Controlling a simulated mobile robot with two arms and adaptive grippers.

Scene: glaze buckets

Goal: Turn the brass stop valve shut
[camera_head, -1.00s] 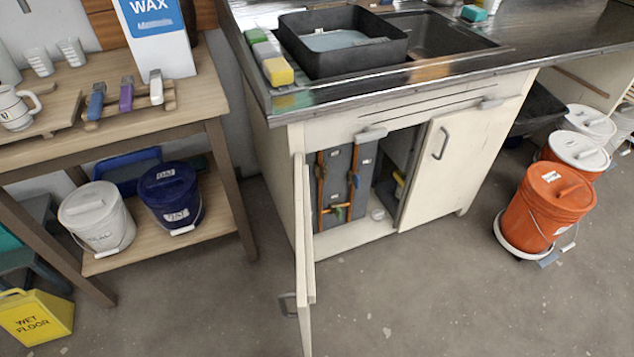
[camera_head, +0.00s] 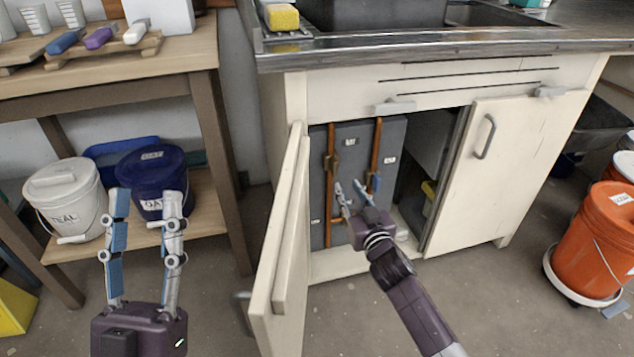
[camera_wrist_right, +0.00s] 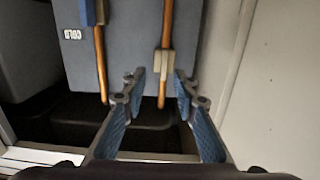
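The brass stop valve (camera_head: 333,163) sits on the left copper pipe (camera_head: 330,140) inside the open sink cabinet. The right wrist view shows a tan-brass valve body (camera_wrist_right: 164,62) on a copper pipe, just beyond and between the fingertips. My right gripper (camera_head: 347,184) is inside the cabinet opening, open and empty, its fingers (camera_wrist_right: 159,78) spread on either side of that pipe's line. Contact with the valve cannot be told. A blue-handled valve (camera_head: 375,183) is on the right pipe; its blue part (camera_wrist_right: 95,12) also shows in the right wrist view. My left gripper (camera_head: 146,195) is open and empty outside the cabinet.
The left cabinet door (camera_head: 284,235) stands open beside the opening; the right door (camera_head: 485,165) is shut. A grey panel (camera_head: 352,170) backs the pipes. White (camera_head: 68,195) and blue (camera_head: 150,178) buckets stand on the left shelf, behind my left gripper. An orange bucket (camera_head: 595,240) stands right.

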